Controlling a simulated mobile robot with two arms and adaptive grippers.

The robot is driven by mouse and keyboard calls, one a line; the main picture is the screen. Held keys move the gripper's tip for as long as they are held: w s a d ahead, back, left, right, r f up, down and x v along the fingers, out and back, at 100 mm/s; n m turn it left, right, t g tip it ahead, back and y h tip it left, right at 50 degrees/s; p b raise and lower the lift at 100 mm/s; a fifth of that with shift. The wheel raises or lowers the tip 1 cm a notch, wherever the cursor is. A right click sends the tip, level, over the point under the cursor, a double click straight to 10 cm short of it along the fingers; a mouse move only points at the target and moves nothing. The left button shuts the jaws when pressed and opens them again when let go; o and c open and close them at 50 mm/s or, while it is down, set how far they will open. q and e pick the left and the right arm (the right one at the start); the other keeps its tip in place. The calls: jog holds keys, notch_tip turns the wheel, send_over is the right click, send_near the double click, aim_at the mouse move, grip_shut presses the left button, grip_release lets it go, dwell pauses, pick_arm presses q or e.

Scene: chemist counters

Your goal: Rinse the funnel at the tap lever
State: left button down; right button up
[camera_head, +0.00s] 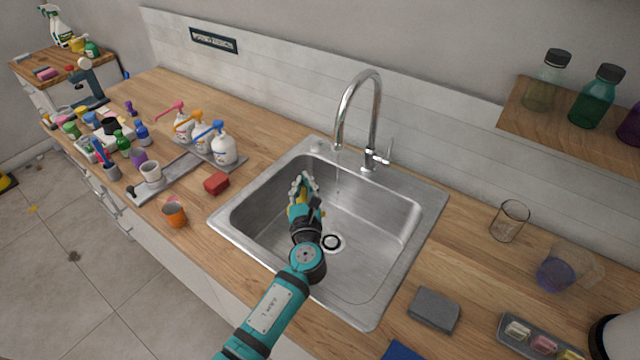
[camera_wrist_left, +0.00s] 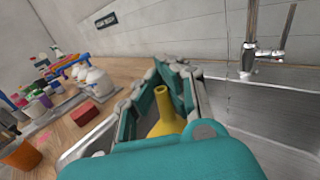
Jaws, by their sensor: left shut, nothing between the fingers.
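A yellow funnel (camera_head: 296,211) shows at my left gripper (camera_head: 303,184), over the left part of the steel sink (camera_head: 395,225). In the left wrist view the funnel (camera_wrist_left: 166,115) stands spout up, framed by the finger pads of the left gripper (camera_wrist_left: 172,68). The fingers are shut, with no grip on the funnel; its lower part is hidden. The chrome tap (camera_head: 340,112) arches over the basin to the right of the gripper, and a thin stream seems to fall from it. The tap lever (camera_head: 389,150) stands upright at the tap's right. My right gripper is out of view.
A red sponge (camera_head: 216,182) and pump bottles (camera_head: 223,147) stand left of the sink, an orange cup (camera_head: 174,214) nearer the front edge. A grey sponge (camera_head: 434,308) and glass beaker (camera_head: 509,220) are on the right. The basin's right half is free.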

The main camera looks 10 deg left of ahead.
pick_arm(q)
jog(key=shift+r, duration=0.1)
jog(key=shift+s+r+p, duration=0.2)
jog(key=shift+r+p, duration=0.05)
jog(key=shift+p, duration=0.15)
jog(key=s+r+p, duration=0.1)
jog(key=p, duration=0.1)
jog(key=s+a+r+p, duration=0.1)
jog(key=s+p, duration=0.1)
jog(key=shift+s+r, duration=0.15)
jog(key=shift+r, duration=0.2)
jog(key=shift+s+a+r+p, duration=0.2)
jog(key=shift+s+r+p, duration=0.2)
jog(key=shift+s, duration=0.2)
jog(key=shift+f, duration=0.1)
